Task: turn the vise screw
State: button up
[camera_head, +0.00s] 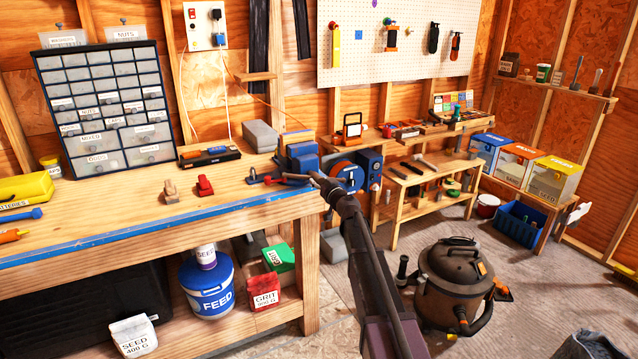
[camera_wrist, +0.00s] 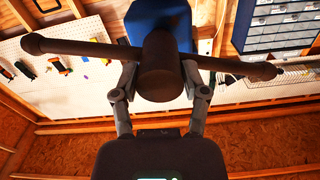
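The blue vise (camera_head: 300,155) is mounted at the right end of the workbench in the head view. Its body also shows at the top of the wrist view (camera_wrist: 160,18). The vise screw (camera_wrist: 160,75) fills the middle of the wrist view as a dark brown round hub. Its handle bar (camera_wrist: 80,48) passes crosswise and looks nearly level in that picture. My gripper (camera_wrist: 160,82) has one finger on each side of the hub. The fingers lean in and appear closed on it; the contact faces are partly hidden. In the head view my gripper (camera_head: 322,182) is small beside the vise.
The workbench (camera_head: 240,192) holds a red and a tan small item left of the vise, and a dark tray (camera_head: 210,156). A low side bench (camera_head: 425,178) with tools stands behind. A shop vacuum (camera_head: 455,285) stands on the floor right of my arm.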

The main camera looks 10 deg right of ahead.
jog(key=c, duration=0.4)
jog(key=shift+m, duration=0.3)
